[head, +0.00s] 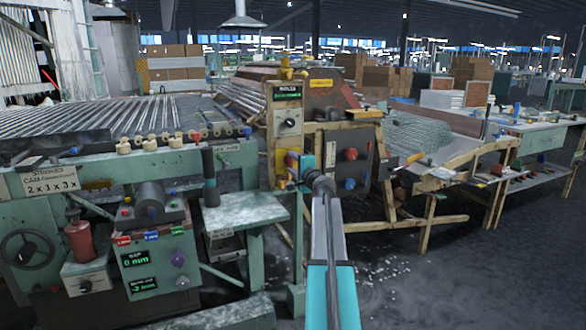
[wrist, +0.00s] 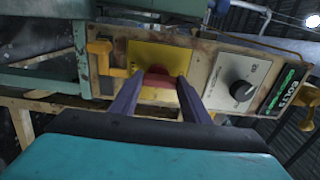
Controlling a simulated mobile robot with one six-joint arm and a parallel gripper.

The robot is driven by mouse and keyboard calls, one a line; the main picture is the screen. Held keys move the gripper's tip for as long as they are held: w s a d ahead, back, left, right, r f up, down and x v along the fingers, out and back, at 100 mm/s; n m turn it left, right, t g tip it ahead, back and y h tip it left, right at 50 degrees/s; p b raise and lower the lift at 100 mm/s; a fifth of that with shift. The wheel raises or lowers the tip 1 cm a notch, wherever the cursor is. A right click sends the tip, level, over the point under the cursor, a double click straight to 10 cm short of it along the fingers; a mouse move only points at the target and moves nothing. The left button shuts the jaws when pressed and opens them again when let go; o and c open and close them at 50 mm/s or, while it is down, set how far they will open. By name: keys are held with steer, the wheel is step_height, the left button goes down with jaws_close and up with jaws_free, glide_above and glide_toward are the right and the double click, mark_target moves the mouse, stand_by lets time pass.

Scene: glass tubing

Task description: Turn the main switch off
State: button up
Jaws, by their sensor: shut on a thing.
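The main switch is a red handle (wrist: 158,75) on a yellow plate (wrist: 160,56), set in a worn cream control panel. My gripper (wrist: 158,88) has one finger on each side of the red handle and is shut on it. In the head view my arm reaches forward to the panel (head: 287,97), and my gripper (head: 297,172) is at its lower yellow section (head: 281,165). The red handle is hidden there. The wrist view shows the panel turned sideways.
A black rotary knob (wrist: 242,90) and a green display (wrist: 283,88) share the panel. A yellow fitting (wrist: 101,60) sits beside the plate. A green machine with rollers (head: 130,116) stands left. A wooden-framed bench (head: 440,180) stands right, with open floor in front.

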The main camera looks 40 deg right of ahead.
steer(key=shift+s+d+f, duration=0.1)
stand_by(0.3)
steer(key=o, duration=1)
steer(key=shift+o, duration=0.2)
steer(key=p+v, duration=0.2)
steer(key=v, duration=1.1)
steer(key=shift+s, duration=0.35)
steer(key=shift+s, duration=0.15)
